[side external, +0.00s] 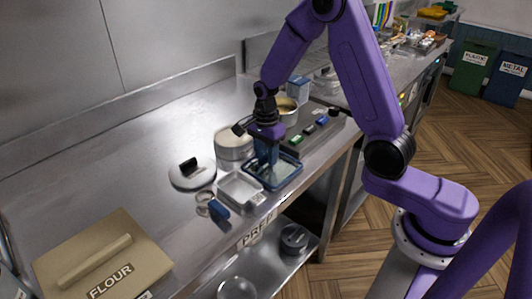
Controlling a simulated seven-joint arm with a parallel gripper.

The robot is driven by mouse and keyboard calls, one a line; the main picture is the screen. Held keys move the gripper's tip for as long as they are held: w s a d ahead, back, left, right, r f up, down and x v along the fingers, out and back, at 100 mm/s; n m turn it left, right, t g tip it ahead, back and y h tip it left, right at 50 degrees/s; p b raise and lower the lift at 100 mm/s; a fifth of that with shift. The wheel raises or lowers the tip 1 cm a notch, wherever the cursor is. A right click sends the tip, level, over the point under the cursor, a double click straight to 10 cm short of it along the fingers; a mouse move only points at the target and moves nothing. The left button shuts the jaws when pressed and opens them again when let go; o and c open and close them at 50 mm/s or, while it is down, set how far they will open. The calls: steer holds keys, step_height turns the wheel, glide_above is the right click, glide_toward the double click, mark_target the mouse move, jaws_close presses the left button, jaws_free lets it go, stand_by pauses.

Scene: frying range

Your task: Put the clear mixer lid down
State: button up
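My gripper (268,160) points down at the front of the steel counter. Its fingertips are low over a blue-rimmed rectangular tray or lid (286,182), which has a pale, see-through-looking middle. The fingers overlap its back left part, and I cannot tell whether they touch or grip it. I cannot make out for sure which thing is the clear mixer lid. A round grey lid with a black handle (184,180) lies flat on the counter, left of my gripper and apart from it.
A metal square pan (240,190) sits just left of the blue-rimmed piece. A round canister (233,148) and a pot (287,108) stand behind. A blue-handled ring tool (219,209) lies near the front edge. The back left counter is clear.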

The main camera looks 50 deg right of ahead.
mark_target(266, 155)
step_height(266, 155, up, 12)
steer(key=s+a+r+n, duration=0.1)
steer(key=s+a+n, duration=0.6)
steer(key=s+n, duration=0.55)
steer(key=s+d+n, duration=0.1)
steer(key=s+n, duration=1.5)
steer(key=n, duration=0.2)
steer(key=shift+s+d+f, duration=0.2)
steer(key=shift+s+d, duration=0.1)
steer(key=shift+d, duration=0.05)
